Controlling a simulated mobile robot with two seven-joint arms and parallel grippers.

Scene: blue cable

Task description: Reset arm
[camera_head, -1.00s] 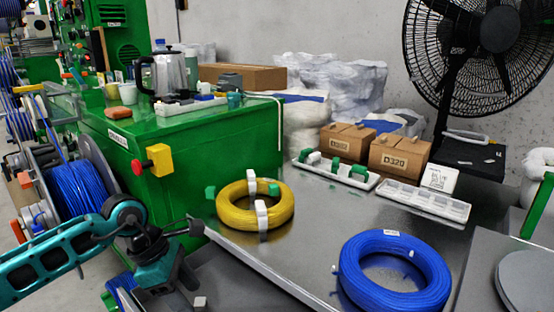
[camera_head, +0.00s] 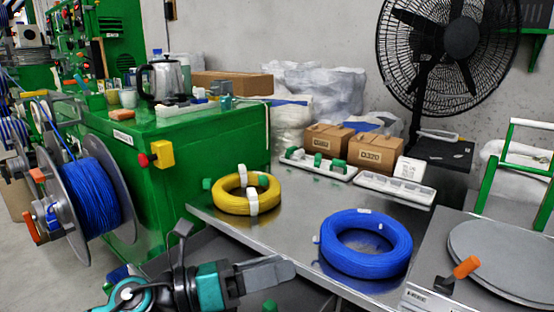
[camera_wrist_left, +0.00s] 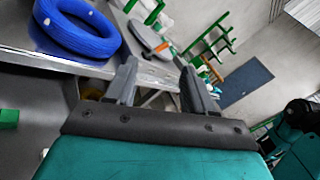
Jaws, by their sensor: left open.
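My left gripper (camera_head: 268,277) is at the lower middle of the head view, in front of the steel table's near edge. In the left wrist view its two fingers (camera_wrist_left: 155,82) stand apart with nothing between them. The blue cable coil (camera_head: 366,244) lies flat on the steel table, to the right of and beyond the gripper, and is not touched. It also shows at the upper left of the left wrist view (camera_wrist_left: 77,28). A yellow cable coil (camera_head: 240,203) with white ties lies farther left on the table. My right gripper is not in view.
The steel table (camera_head: 290,230) also bears a white tray (camera_head: 396,188) and cardboard boxes (camera_head: 376,152). A green cabinet (camera_head: 190,150) stands left, with a blue cable reel (camera_head: 93,195) beside it. A machine with a round grey plate (camera_head: 505,255) is right; a fan (camera_head: 440,45) stands behind.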

